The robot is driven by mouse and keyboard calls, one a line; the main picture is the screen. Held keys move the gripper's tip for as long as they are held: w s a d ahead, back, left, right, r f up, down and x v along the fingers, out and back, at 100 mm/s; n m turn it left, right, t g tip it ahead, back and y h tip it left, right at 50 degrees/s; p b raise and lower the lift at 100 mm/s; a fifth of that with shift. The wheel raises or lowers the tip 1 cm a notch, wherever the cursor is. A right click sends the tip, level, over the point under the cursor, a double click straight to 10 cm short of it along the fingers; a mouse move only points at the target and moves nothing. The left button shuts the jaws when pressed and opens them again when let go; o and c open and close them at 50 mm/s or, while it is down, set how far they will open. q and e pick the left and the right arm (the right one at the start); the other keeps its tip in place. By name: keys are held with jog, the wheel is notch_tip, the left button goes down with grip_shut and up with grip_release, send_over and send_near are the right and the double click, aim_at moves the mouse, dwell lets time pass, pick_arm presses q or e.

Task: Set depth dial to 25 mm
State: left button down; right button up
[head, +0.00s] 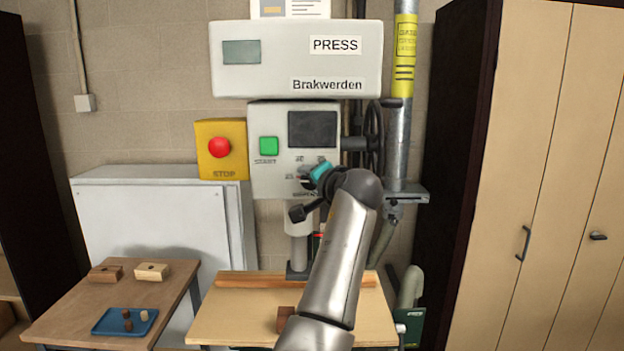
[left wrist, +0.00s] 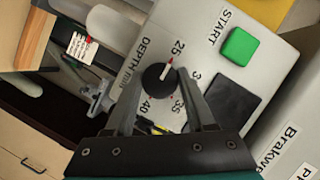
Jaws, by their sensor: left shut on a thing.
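The black depth dial (left wrist: 157,80) sits on the grey press panel (left wrist: 200,48), with the label DEPTH mm and the numbers 25, 35, 40 and a partly hidden 3-something around it. Its white pointer line aims at the 25, where a red mark shows. My left gripper (left wrist: 160,75) has one finger on each side of the dial and is shut on it. In the head view my left gripper (head: 306,178) is at the lower right of the control panel (head: 270,125) and hides most of the dial. My right gripper is not in view.
The green START button (head: 268,146) and dark screen (head: 312,128) are above the dial. The red STOP button (head: 219,147) is to the left. A handwheel (head: 374,135) is close on the right. Below are the wooden press table (head: 235,318) and a side table with a blue tray (head: 105,322).

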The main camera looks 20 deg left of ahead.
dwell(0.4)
pick_arm(q)
jog(key=shift+c, duration=1.3)
grip_release()
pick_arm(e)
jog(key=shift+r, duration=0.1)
